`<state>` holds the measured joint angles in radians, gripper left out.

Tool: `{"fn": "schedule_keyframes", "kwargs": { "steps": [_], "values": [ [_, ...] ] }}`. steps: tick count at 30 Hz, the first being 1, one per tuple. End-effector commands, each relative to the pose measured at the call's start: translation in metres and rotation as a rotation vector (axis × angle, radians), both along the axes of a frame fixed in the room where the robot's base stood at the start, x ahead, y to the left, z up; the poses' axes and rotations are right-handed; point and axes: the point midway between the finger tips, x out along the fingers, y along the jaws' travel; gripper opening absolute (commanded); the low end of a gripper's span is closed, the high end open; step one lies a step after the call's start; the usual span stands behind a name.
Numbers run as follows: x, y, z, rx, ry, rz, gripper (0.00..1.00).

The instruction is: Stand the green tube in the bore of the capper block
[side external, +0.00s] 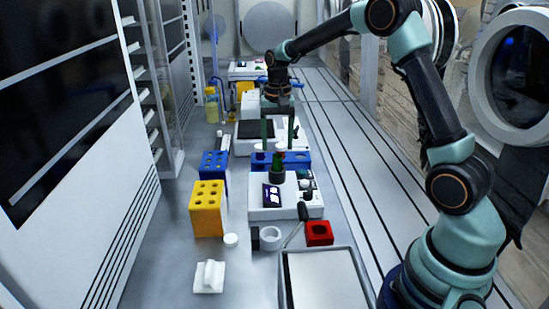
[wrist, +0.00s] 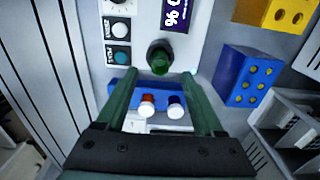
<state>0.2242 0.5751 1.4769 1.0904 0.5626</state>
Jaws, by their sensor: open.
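The green tube (side external: 279,158) stands upright in a dark round holder (side external: 277,175) on a white device with a display. In the wrist view the green tube (wrist: 160,61) shows nearly end-on, ahead of the fingertips and between their lines. My gripper (side external: 277,146) is open above the device, its two green fingers pointing down on either side of the tube's line. The open fingers also show in the wrist view (wrist: 160,74), with nothing held between them. A red block (side external: 319,234) with a round bore sits right of the device's near edge; I cannot tell whether it is the capper block.
A blue rack (side external: 297,157) with capped vials stands behind the device. A yellow rack (side external: 207,210) and blue rack (side external: 213,165) stand left. A white ring (side external: 271,238), a dark-handled tool (side external: 302,212) and a tray (side external: 285,262) lie nearer. The right-hand strip is clear.

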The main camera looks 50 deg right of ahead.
Motion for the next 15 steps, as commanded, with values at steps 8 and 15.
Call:
{"fn": "schedule_keyframes", "kwargs": {
  "steps": [8,15],
  "values": [
    [-0.001,0.0,-0.024,0.001,0.004,0.001,0.69],
    [-0.001,0.0,-0.055,0.001,0.002,0.001,0.69]
  ]
}}
